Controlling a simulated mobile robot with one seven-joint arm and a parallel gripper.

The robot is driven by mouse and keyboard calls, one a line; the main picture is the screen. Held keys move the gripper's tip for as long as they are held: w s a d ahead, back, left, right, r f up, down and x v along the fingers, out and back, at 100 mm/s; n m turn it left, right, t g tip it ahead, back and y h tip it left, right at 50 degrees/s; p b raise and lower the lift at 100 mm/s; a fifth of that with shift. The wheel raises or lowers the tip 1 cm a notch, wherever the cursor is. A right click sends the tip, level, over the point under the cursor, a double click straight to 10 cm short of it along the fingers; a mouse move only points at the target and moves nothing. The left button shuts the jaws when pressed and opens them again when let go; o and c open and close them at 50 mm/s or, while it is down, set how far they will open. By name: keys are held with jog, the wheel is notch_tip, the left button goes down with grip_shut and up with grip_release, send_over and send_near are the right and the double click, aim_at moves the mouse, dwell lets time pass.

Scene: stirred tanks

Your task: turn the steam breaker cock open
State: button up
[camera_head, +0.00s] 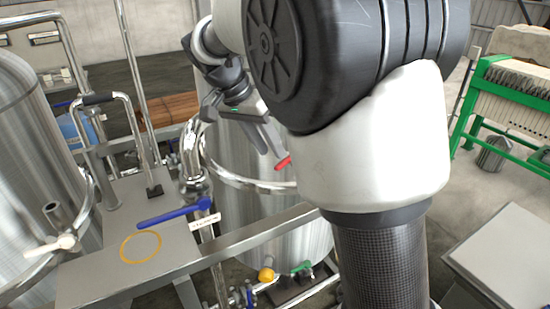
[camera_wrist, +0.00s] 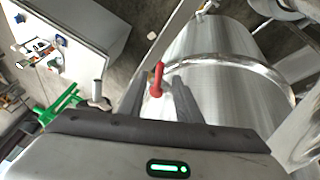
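A cock with a red lever handle (camera_wrist: 158,79) shows in the wrist view in front of the steel tank. I take it for the steam breaker cock, though no label on it is readable. In the head view only part of the red handle (camera_head: 283,162) shows, with my arm hiding the rest. My gripper (camera_head: 268,140) points down at the handle beside the tank. In the wrist view the fingers of my gripper (camera_wrist: 159,88) stand apart, one on each side of the red handle, with gaps visible. Whether the fingertips reach past the handle is hard to tell.
A blue lever (camera_head: 175,212) with a white tag (camera_head: 205,221) stands left of the tank (camera_head: 240,190). A steel platform (camera_head: 100,285) with a yellow ring (camera_head: 141,247) lies in front. A yellow knob (camera_head: 266,275) sits low. A green frame (camera_head: 500,135) stands right.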

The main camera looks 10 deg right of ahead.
aim_at(279, 164)
jog(key=shift+x, duration=2.15)
jog(key=shift+c, duration=0.4)
grip_shut()
